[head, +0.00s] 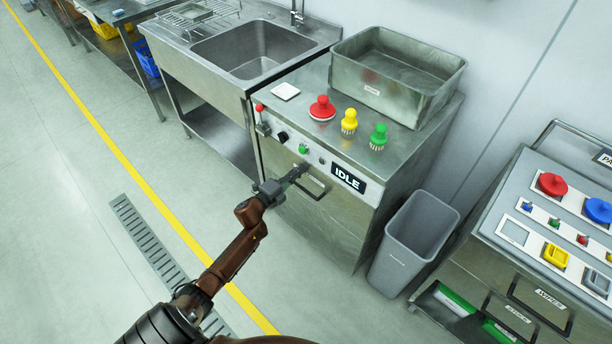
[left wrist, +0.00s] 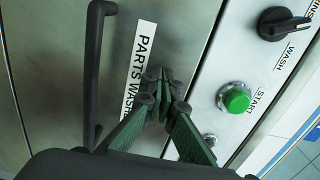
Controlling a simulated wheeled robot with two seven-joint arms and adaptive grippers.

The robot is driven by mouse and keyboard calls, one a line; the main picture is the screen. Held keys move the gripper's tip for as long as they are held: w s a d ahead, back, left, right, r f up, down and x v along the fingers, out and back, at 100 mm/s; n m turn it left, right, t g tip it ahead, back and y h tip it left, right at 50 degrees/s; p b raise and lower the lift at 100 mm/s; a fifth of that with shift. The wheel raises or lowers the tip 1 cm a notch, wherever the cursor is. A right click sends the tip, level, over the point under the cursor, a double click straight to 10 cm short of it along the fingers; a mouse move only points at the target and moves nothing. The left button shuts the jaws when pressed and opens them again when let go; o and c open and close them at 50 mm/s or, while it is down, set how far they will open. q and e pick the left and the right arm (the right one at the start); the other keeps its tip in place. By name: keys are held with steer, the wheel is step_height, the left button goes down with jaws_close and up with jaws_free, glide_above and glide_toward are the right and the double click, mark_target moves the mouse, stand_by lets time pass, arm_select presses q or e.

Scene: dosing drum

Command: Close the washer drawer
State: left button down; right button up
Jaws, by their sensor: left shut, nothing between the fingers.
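The washer (head: 345,225) is a steel cabinet with a sloped control panel and a dark "IDLE" display (head: 348,179). Its drawer front (left wrist: 185,35) carries a "PARTS WASH" label (left wrist: 140,65), partly covered by my fingers, and a dark bar handle (left wrist: 97,75). The handle also shows in the head view (head: 316,192). The front looks close to flush with the panel; I cannot tell if a gap is left. My left gripper (head: 303,169) is shut and empty, its fingertips (left wrist: 163,80) in front of the label, beside the handle, not around it. Contact cannot be told. My right gripper is out of view.
A green start button (left wrist: 236,98) and black knob (left wrist: 284,27) sit beside the drawer. Brushes and a metal tub (head: 395,75) stand on top. A grey bin (head: 415,240) stands to the right, a sink (head: 245,50) to the left. Floor in front is clear.

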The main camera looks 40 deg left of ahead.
arm_select(q)
steer(key=shift+w+r, duration=0.15)
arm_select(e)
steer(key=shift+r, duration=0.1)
arm_select(q)
steer(key=s+a+p, duration=0.1)
steer(key=s+p, duration=0.2)
steer(key=s, duration=1.1)
steer(key=shift+a, duration=0.2)
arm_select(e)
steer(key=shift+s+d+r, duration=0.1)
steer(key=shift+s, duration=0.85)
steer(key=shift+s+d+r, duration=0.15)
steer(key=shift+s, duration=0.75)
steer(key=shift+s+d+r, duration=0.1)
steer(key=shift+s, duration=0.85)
arm_select(q)
steer(key=shift+s, duration=0.1)
